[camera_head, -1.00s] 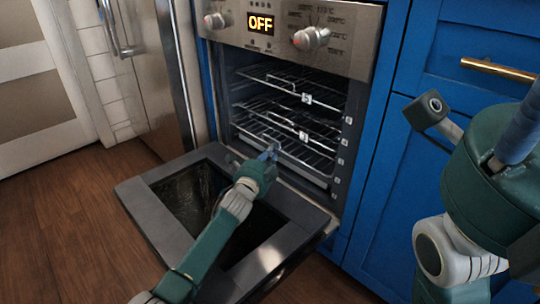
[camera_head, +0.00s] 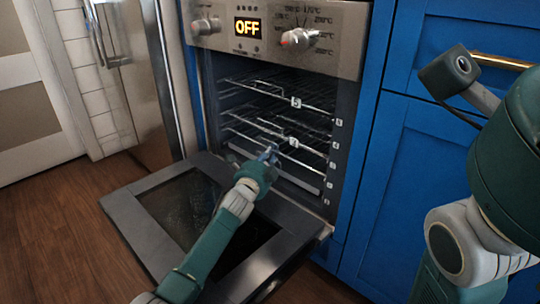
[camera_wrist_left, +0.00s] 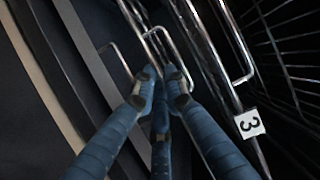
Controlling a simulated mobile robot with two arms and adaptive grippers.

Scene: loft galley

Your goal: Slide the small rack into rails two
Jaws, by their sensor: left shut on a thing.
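My left gripper (camera_head: 270,152) is shut on the front wire of the small rack (camera_head: 301,163), at the oven's mouth. In the left wrist view, my fingers (camera_wrist_left: 160,80) close around bright wires, and a bent wire handle (camera_wrist_left: 103,46) shows beside them. The small rack looks low and close under the rack tagged 3 (camera_head: 293,141); its rear and side edges are hidden, so I cannot tell which rails it is on. Rail numbers run up the oven's right front edge, with 2 (camera_head: 329,184) near the bottom. My right gripper is out of view.
A rack tagged 5 (camera_head: 296,102) sits above. The tag 3 (camera_wrist_left: 249,124) is close beside my fingers in the wrist view. The oven door (camera_head: 150,232) is folded down under my left forearm. Blue cabinets (camera_head: 390,180) stand to the right; the wooden floor (camera_head: 50,235) is clear on the left.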

